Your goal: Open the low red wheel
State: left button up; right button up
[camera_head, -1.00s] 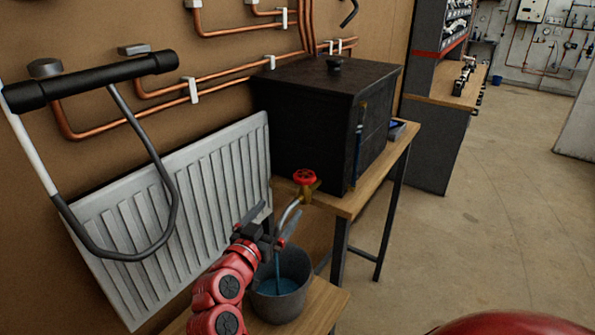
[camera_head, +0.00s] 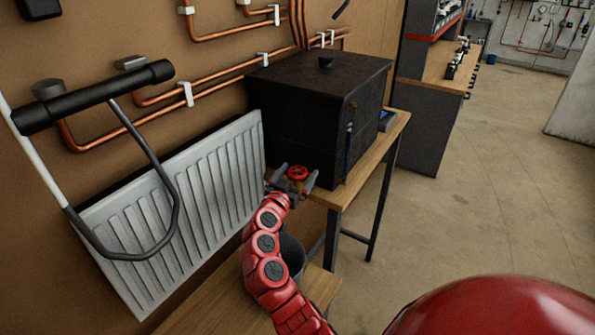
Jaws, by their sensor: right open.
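The low red wheel (camera_head: 298,172) sits on a brass valve at the near left edge of the wooden table, below the black box. My right gripper (camera_head: 291,183) is open at the wheel, with one finger to its left and one to its right. I cannot tell whether the fingers touch the wheel. The valve's spout is hidden behind my gripper and arm. A grey bucket (camera_head: 293,254) stands below, mostly hidden by my right arm. My left gripper is not in view.
A black box (camera_head: 310,115) stands on the wooden table (camera_head: 345,188). A white radiator (camera_head: 190,205) is on the left, with a black-padded bar (camera_head: 95,97) in front. Copper pipes (camera_head: 225,78) run along the wall. The floor at right is clear.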

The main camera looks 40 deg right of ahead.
jog(key=shift+s, duration=0.1)
jog(key=c, duration=1.3)
jog(key=shift+d+f+n+t+y+b, duration=0.2)
jog(key=shift+n+t+y+b, duration=0.25)
jog(key=shift+t+b, duration=0.2)
jog(key=shift+s+n+t+y, duration=0.1)
jog(key=shift+n+t+y, duration=0.35)
jog(key=shift+n+t, duration=0.1)
jog(key=shift+r+n+t+y, duration=0.25)
jog(key=shift+n+t+y, duration=0.25)
jog(key=shift+t+y, duration=0.1)
jog(key=shift+a+n+t+y+p, duration=0.1)
jog(key=shift+n+t+y+p, duration=0.6)
jog(key=shift+n+y+p, duration=0.15)
jog(key=shift+a+y, duration=0.1)
jog(key=shift+y, duration=0.25)
